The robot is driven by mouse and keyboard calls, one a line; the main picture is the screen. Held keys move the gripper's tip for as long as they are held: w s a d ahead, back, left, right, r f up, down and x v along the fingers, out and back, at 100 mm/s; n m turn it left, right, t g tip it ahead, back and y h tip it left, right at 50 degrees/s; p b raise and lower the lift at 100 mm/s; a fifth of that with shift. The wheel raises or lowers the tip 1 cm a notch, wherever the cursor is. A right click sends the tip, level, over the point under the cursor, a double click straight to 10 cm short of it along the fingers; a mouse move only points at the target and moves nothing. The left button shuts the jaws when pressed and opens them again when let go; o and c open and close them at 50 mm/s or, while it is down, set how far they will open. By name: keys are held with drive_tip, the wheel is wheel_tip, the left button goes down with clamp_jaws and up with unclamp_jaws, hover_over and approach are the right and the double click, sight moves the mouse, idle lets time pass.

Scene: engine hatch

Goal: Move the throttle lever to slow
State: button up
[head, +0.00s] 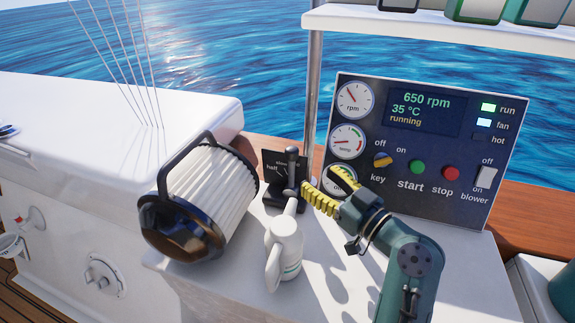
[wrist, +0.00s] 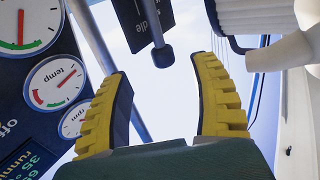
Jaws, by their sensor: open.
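The throttle lever (head: 291,168) is a dark grey rod with a rounded knob. It stands roughly upright at a small black plate (head: 271,163) with white lettering, of which "half" is readable. My gripper (head: 318,180) has yellow ribbed fingers and is open just right of the lever. In the wrist view the gripper (wrist: 160,68) spreads wide, and the lever's dark knob (wrist: 162,56) shows in the gap near the fingertips, touching neither finger. The lettered plate (wrist: 145,18) is partly cut off at the top there. The lever's lower end is partly hidden in the head view.
A white spouted can (head: 286,250) stands close in front of the lever. A large pleated filter (head: 205,190) with a black handle lies to the left. The instrument panel (head: 425,150) rises behind my gripper; its display reads 650 rpm, running. A metal post (head: 314,90) stands behind.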

sight(294, 161)
drive_tip(key=b+x, duration=0.2)
drive_tip(key=x, duration=0.8)
drive_tip(key=shift+b, duration=0.4)
